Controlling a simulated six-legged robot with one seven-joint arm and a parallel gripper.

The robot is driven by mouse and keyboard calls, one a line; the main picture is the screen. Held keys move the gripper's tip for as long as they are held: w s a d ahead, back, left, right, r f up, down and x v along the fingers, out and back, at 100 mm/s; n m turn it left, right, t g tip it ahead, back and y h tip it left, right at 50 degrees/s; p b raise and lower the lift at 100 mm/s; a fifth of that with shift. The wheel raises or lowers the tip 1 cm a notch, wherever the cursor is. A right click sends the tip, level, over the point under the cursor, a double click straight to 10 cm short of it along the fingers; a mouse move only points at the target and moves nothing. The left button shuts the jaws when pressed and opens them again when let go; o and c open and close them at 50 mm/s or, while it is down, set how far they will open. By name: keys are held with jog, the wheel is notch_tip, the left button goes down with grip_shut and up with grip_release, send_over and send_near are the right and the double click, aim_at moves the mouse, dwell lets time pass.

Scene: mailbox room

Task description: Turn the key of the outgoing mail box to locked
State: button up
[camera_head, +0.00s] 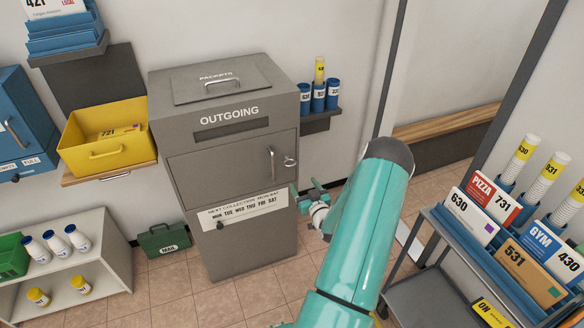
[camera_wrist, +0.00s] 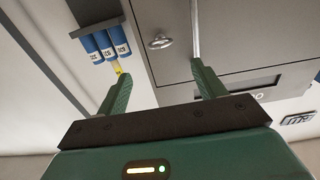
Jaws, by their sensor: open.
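The grey outgoing mail box (camera_head: 225,250) stands against the wall in the head view. Its door (camera_head: 225,175) looks closed and has a vertical bar handle (camera_head: 276,159). The key (camera_head: 290,163), a metal ring-shaped piece, sits right of the handle. In the upside-down wrist view the key (camera_wrist: 160,42) shows beyond the fingers and left of the bar handle (camera_wrist: 195,30). My gripper (camera_head: 307,188) is open and empty, below and a little right of the key in the head view, apart from it. Its two green fingers (camera_wrist: 157,85) spread wide in the wrist view.
A wall shelf with blue tubes (camera_head: 318,97) is right of the box. A yellow bin (camera_head: 105,135) and blue wall box (camera_head: 25,130) are left. A green case (camera_head: 163,240) is on the floor. A grey cart (camera_head: 440,235) with parcels stands at right.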

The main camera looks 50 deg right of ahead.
aim_at(288, 163)
jog(key=x, duration=1.1)
jog(key=shift+w+d, duration=0.2)
jog(key=shift+w, duration=0.15)
jog(key=shift+c, duration=0.4)
jog(key=c, duration=0.9)
